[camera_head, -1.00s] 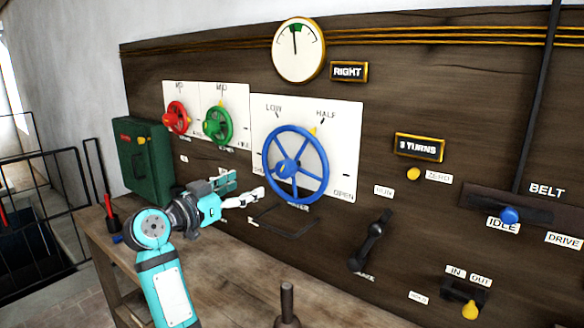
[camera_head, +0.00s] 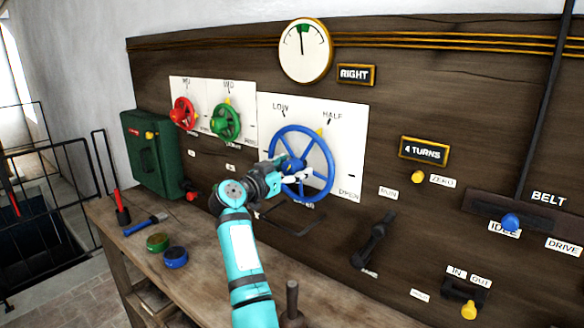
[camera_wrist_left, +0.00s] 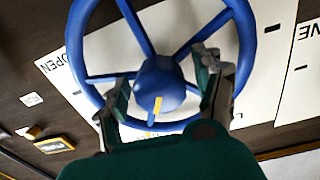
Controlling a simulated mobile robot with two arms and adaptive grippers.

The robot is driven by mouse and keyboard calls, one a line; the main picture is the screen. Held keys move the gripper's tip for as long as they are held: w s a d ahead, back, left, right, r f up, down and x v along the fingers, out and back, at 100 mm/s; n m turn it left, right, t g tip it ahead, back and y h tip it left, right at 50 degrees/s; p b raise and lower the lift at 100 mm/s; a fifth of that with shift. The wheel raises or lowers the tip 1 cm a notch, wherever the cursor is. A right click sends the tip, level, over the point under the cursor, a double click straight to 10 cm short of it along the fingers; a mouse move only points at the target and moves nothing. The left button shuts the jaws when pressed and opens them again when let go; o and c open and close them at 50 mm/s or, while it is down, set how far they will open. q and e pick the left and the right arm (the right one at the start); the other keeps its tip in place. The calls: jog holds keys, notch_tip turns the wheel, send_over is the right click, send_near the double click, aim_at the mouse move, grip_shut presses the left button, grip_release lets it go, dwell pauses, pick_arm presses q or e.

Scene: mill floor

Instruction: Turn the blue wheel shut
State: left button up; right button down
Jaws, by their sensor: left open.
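The blue wheel (camera_head: 331,170) is mounted on a white plate (camera_head: 347,140) marked LOW, HALF and OPEN. A yellow mark (camera_head: 320,132) shows at its upper rim, near HALF. My left gripper (camera_head: 293,172) is at the wheel's hub and covers part of its lower left. In the left wrist view, the open fingers stand on either side of the blue hub (camera_wrist_left: 160,84), among the spokes, with a gap to the hub. Whether a finger touches a spoke cannot be told. My right gripper is not in view.
Red (camera_head: 183,113) and green (camera_head: 226,121) wheels are left of the blue one. A display (camera_head: 424,151) reads 4 TURNS. A dark handle (camera_head: 374,240) sticks out at lower right. Tins (camera_head: 175,257) and tools lie on the bench (camera_head: 205,285). A green box (camera_head: 150,155) hangs at left.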

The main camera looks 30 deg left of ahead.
pick_arm(q)
jog(key=c, duration=1.2)
jog(key=shift+f, duration=0.1)
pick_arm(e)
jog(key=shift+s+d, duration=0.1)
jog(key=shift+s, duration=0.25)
